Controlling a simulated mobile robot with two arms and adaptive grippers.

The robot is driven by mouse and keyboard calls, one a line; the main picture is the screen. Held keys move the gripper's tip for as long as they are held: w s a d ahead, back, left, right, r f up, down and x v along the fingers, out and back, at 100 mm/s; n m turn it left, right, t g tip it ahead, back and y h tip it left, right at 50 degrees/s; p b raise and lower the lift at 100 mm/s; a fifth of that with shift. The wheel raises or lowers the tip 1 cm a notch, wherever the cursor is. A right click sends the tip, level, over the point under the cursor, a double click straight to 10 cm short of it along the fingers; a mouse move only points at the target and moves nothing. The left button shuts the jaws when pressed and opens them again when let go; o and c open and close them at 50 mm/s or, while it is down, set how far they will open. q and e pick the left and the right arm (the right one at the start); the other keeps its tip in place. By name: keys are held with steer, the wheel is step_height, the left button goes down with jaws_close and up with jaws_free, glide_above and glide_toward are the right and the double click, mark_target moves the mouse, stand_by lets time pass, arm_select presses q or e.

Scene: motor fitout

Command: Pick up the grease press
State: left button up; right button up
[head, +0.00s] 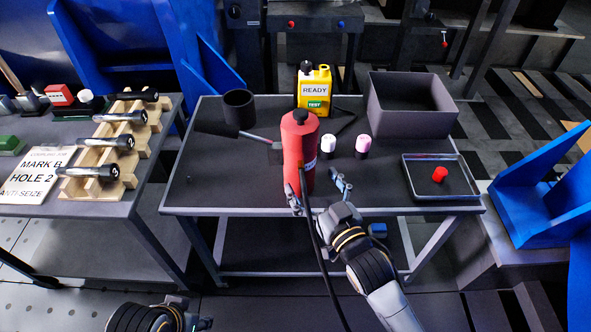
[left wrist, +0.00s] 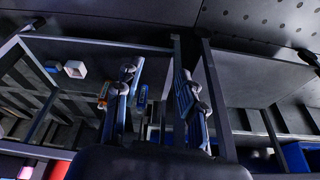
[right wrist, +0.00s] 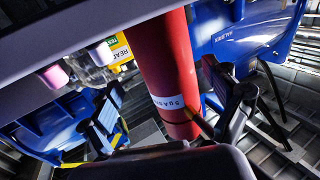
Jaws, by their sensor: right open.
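The grease press, a red upright cylinder (head: 299,150) with a dark handle to its left, stands near the front middle of the dark table (head: 220,185). It also shows as a red body with a white label in the right wrist view (right wrist: 168,65). My right gripper (head: 318,190) is open, its fingers on either side of the press's lower part; I cannot tell whether they touch it. A black hose or cable hangs down in front of the press. My left gripper, seen in the left wrist view (left wrist: 157,80), is open and empty, low by the tables.
Behind the press stand a yellow READY bottle (head: 315,90), a black cup (head: 239,108) and a grey bin (head: 410,104). Two small capped bottles (head: 328,145) are close to its right. A tray (head: 462,191) holds a red cap. A left table carries a wooden rack (head: 100,155).

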mark_target(306, 178)
steer(key=shift+w+a+r+b, duration=0.15)
steer(key=shift+w+a+b, duration=0.35)
steer(key=shift+w+a, duration=0.6)
steer(key=shift+x, duration=1)
steer(key=shift+w, duration=0.3)
steer(key=c, duration=1.4)
arm_select(q)
steer(key=w, duration=0.1)
steer(key=w+t, duration=0.1)
steer(key=shift+w+d+f, duration=0.15)
steer(key=shift+w+d, duration=0.25)
arm_select(e)
steer(key=shift+r, duration=0.35)
steer(key=shift+c, duration=1.2)
